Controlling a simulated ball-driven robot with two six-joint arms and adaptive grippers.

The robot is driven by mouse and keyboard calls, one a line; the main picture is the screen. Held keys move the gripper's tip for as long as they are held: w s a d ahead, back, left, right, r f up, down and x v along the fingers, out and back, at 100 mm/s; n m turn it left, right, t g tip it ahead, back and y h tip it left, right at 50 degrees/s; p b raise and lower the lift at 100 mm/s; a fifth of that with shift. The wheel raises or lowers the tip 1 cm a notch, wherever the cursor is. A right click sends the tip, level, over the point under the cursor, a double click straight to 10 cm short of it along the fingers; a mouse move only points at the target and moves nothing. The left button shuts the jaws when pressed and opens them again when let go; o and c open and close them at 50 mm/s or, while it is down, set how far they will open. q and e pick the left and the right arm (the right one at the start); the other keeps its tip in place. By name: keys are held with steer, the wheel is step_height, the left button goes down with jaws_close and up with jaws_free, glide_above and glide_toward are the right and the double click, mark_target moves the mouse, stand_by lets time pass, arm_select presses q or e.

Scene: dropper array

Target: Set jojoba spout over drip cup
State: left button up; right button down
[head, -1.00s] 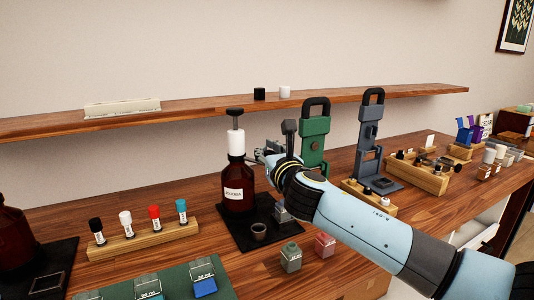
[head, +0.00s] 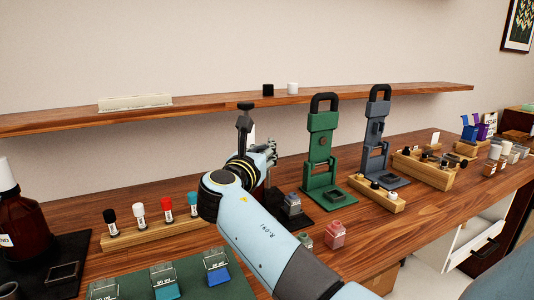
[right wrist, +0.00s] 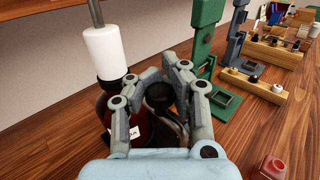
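The brown jojoba bottle (right wrist: 125,133) with its white collar (right wrist: 104,52) and grey pump stem stands at left in the right wrist view. In the head view my right arm hides most of it; its black pump top (head: 246,107) shows. My right gripper (right wrist: 166,68) is close beside the bottle, its fingertips near each other; whether they meet is unclear. A dark round shape (right wrist: 160,97) shows between and below the fingers; I cannot tell whether it is the drip cup. The spout is not clear. The cup is hidden in the head view. My left gripper is out of view.
A green press (head: 323,150) and a grey press (head: 377,140) stand right of the bottle. A wooden rack with coloured-capped vials (head: 167,210) is left. A pink bottle (head: 336,235) stands in front. A shelf (head: 210,107) runs behind. Bare table lies at front right.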

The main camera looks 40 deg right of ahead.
steer(key=shift+s+a+f, duration=0.25)
steer(key=shift+f, duration=0.4)
steer(key=c, duration=1.8)
jaws_free()
steer(key=shift+a, duration=0.1)
steer(key=shift+o, duration=1.2)
steer(key=shift+s+a+r, duration=0.2)
steer(key=shift+a+r, duration=0.1)
steer(key=shift+o, duration=1.2)
steer(key=shift+s+a+r, duration=0.1)
steer(key=shift+a+r, duration=0.1)
steer(key=shift+r, duration=0.05)
steer(key=shift+o, duration=1.1)
steer(key=shift+w+d, duration=0.2)
steer(key=shift+d, duration=0.1)
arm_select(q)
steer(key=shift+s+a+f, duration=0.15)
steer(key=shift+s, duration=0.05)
arm_select(e)
step_height(320, 180, up, 10)
steer(key=shift+f, duration=0.1)
